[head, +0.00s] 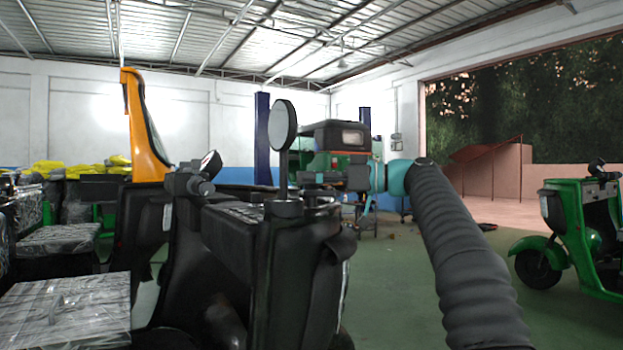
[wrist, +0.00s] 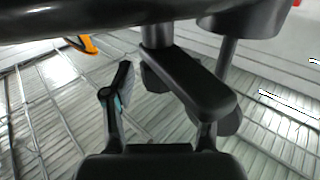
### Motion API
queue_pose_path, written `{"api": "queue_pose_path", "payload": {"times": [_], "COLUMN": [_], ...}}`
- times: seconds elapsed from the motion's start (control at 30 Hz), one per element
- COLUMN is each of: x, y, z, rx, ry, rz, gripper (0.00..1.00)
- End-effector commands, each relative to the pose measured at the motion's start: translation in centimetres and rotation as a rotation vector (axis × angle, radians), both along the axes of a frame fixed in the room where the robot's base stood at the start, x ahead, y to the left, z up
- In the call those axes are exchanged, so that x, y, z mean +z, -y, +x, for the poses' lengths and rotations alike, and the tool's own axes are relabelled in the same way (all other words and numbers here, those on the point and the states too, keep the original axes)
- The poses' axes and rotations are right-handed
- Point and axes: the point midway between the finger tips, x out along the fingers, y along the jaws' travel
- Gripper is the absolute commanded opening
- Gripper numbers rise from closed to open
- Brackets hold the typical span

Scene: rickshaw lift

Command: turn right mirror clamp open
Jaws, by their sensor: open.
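The round mirror (head: 283,125) stands upright on a thin stalk in the head view. The stalk rises from a black round clamp base (head: 284,208) on the dark front body. In the wrist view the clamp base (wrist: 240,16) is at the top right, with the stalk running down from it. A black lever-like bar (wrist: 195,82) on a short post slants across the wrist view. My gripper (head: 308,178) comes from the right, just right of the stalk. In the wrist view my gripper (wrist: 160,95) is open, its fingers spread; the bar partly hides the right finger. Contact cannot be told.
Another handlebar control with a small dial (head: 210,165) is left of the mirror. Plastic-wrapped seats (head: 75,310) are at the lower left. A green rickshaw (head: 585,230) stands at the right, another (head: 335,150) at the back. Green floor (head: 400,290) is clear between.

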Motion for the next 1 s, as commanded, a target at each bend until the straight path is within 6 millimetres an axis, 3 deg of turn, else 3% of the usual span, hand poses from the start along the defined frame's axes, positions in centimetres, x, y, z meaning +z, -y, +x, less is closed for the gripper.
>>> {"api": "queue_pose_path", "payload": {"times": [0.17,0.6,0.8,1.0], "x": [0.1,0.0,0.0,0.0], "y": [2.0,9.9,11.4,11.7], "z": [-0.3,-1.7,-2.0,-2.1], "rx": [-0.004,-0.002,-0.001,0.0], "ry": [0.0,0.0,0.0,0.0], "rz": [0.001,0.001,0.0,0.0], "gripper": [0.57,0.57,0.57,0.57]}}
